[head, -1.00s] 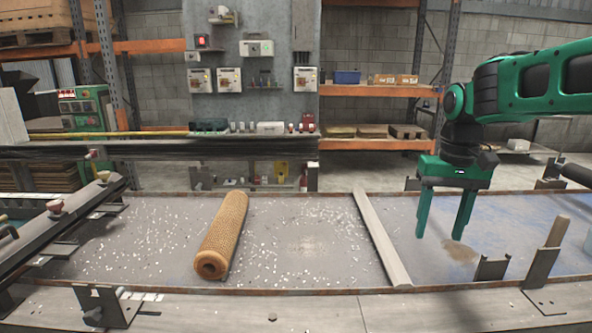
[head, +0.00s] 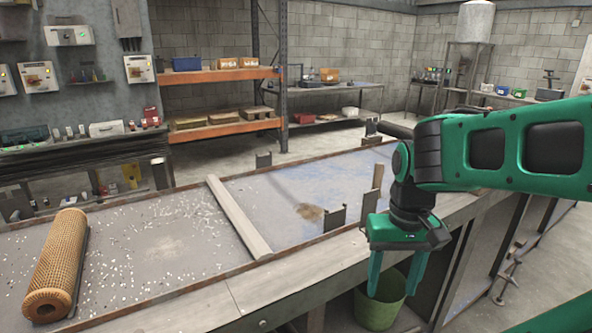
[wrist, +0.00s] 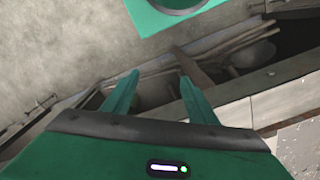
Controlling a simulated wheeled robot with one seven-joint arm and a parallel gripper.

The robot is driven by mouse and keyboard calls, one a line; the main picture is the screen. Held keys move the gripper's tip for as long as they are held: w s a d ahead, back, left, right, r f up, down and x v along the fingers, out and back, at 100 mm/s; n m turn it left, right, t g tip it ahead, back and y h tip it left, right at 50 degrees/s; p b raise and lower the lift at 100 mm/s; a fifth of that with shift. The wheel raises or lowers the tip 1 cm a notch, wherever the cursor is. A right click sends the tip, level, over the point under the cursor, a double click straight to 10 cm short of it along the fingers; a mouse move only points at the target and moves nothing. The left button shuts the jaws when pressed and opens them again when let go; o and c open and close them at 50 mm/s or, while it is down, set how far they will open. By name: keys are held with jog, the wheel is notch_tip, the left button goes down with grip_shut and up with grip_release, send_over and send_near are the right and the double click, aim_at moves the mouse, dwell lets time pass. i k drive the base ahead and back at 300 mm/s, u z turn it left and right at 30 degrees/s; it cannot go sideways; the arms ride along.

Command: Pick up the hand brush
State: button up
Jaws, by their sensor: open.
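I cannot make out a hand brush in either view. My gripper (head: 392,294) is open and empty in the head view, with its fingers pointing down. It appears in front of the bench's near edge, and its fingers overlap a green bucket (head: 380,312) in the picture. In the wrist view my gripper's two green fingers (wrist: 158,76) are spread with nothing between them. Beyond them show bare floor and the dark, cluttered space beside the bench, where shapes are hard to tell.
The long bench (head: 200,305) has a brown mesh tube (head: 58,262) lying at its left and a bar (head: 240,218) across it. Upright metal brackets (head: 338,217) stand on its right part. Orange shelves (head: 222,75) and a grey bench (head: 345,88) stand behind. Floor shows at the right.

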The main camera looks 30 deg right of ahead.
aim_at(379, 171)
jog(key=z, duration=1.05)
